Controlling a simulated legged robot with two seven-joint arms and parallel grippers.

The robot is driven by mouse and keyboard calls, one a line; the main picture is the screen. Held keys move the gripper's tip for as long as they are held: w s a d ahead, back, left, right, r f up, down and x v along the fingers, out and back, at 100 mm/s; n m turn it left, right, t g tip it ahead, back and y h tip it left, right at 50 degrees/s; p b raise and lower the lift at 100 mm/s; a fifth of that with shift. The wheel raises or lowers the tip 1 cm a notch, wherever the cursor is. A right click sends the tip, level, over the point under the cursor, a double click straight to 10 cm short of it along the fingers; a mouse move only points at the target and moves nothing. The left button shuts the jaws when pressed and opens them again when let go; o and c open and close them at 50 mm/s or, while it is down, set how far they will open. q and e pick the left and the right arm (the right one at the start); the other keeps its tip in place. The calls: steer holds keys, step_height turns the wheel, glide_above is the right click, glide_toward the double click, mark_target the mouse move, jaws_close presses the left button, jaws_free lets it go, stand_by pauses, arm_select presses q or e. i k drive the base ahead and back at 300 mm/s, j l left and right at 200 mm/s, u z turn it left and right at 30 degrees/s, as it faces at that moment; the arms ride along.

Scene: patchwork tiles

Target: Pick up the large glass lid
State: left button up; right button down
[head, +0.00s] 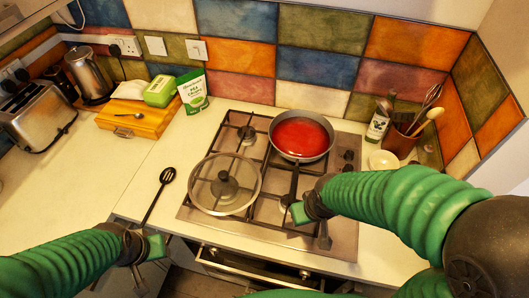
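The large glass lid (205,196) is round and see-through, with a metal rim and a dark knob in its middle. It lies knob up on the left front part of the gas hob, on the black grate. My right gripper (309,228) is to the right of the lid, over the front right of the hob, apart from it. Its fingers look spread with nothing between them. My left gripper (148,266) is low at the counter's front edge, left of the hob and lid. Its fingers look spread and empty.
A pan of red liquid (300,136) sits on the back right of the hob (187,213). A black slotted spoon (158,192) lies on the counter left of the lid. A utensil pot (399,142) and a bottle (380,121) stand at right.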

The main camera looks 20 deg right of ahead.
mark_target(223, 183)
steer(key=i+j+u, duration=0.1)
steer(key=j, duration=0.25)
steer(key=i+j+u, duration=0.1)
steer(key=j, duration=0.2)
steer(key=i+j+u, duration=0.1)
steer(key=j, duration=0.25)
steer(key=i+j, duration=0.1)
steer(key=i+u, duration=0.05)
steer(key=i, duration=0.05)
